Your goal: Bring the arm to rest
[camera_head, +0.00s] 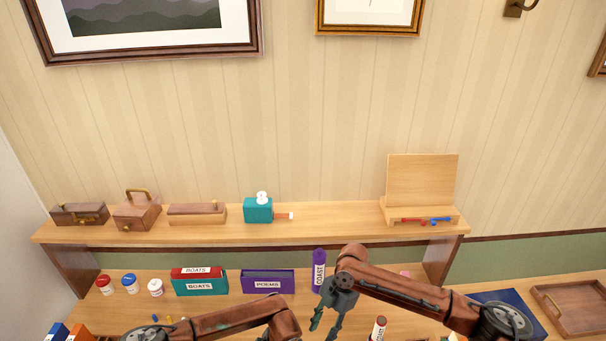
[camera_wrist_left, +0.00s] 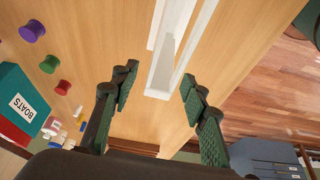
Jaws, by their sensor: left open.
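My left arm (camera_head: 215,322) comes in along the bottom edge of the head view, and its gripper is mostly cut off there. In the left wrist view my left gripper (camera_wrist_left: 158,92) is open, its two dark green fingers wide apart with nothing between the tips. A white channel-shaped piece (camera_wrist_left: 160,78) lies on the wooden surface beyond the fingers. My right arm (camera_head: 410,290) reaches in from the right. Its gripper (camera_head: 326,322) hangs down in front of the lower shelf, its fingertips apart and nothing seen between them.
The lower shelf holds a teal BOATS box (camera_head: 200,287), a purple POEMS box (camera_head: 267,283), a purple COAST cylinder (camera_head: 319,272) and small jars (camera_head: 130,284). The upper shelf (camera_head: 340,222) carries wooden boxes (camera_head: 137,212) and a stand (camera_head: 422,181). A brown tray (camera_head: 575,307) lies at right.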

